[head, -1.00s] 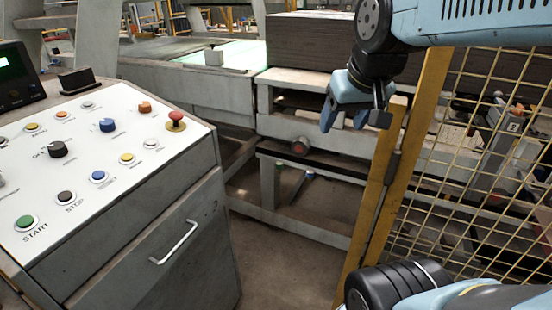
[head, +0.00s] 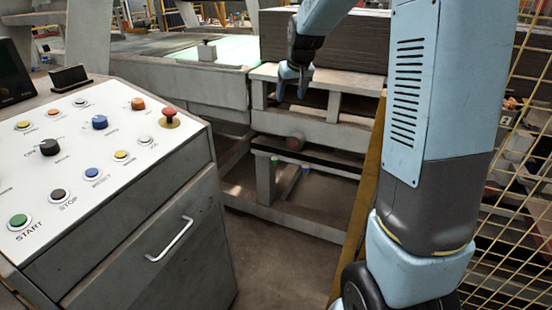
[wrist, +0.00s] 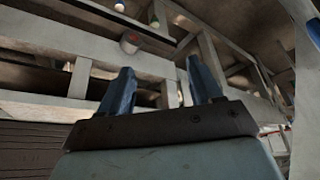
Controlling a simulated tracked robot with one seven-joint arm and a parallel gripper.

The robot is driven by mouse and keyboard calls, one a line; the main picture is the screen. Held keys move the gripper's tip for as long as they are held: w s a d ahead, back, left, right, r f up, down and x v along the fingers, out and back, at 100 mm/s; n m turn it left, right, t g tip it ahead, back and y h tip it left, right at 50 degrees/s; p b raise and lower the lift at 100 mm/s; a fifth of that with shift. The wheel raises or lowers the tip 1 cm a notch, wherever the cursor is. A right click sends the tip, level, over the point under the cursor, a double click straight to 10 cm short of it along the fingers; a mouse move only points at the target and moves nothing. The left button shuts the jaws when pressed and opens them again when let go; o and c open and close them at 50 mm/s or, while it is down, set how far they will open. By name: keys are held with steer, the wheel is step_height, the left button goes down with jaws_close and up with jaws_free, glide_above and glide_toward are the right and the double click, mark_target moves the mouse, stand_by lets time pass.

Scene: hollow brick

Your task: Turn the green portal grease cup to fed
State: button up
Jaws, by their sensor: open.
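A small green piece (head: 275,160), which I take for the green portal grease cup, shows under the grey machine frame in the head view, just left of a small blue piece (head: 305,168). It is too small to tell which way it is turned. My gripper (head: 292,88) is open and empty, in front of the frame's upper rail, above the green piece and apart from it. In the wrist view my gripper (wrist: 160,68) shows two spread blue fingers with nothing between them.
A round reddish-grey fitting (head: 295,141) sits on the lower rail. The grey frame (head: 330,130) has open gaps between its beams. A control console (head: 110,150) stands at left, a yellow post (head: 368,180) and mesh fence (head: 515,200) at right. The floor between is clear.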

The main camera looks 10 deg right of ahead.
steer(key=w+f, duration=1.2)
steer(key=f, duration=0.1)
glide_toward(275, 159)
steer(key=shift+n+g, duration=0.3)
steer(key=x, duration=0.9)
steer(key=shift+w+r, duration=0.2)
steer(key=shift+w, duration=0.1)
steer(key=c, duration=1)
steer(key=shift+d, duration=0.25)
steer(key=shift+c, duration=0.2)
steer(key=shift+a, duration=0.15)
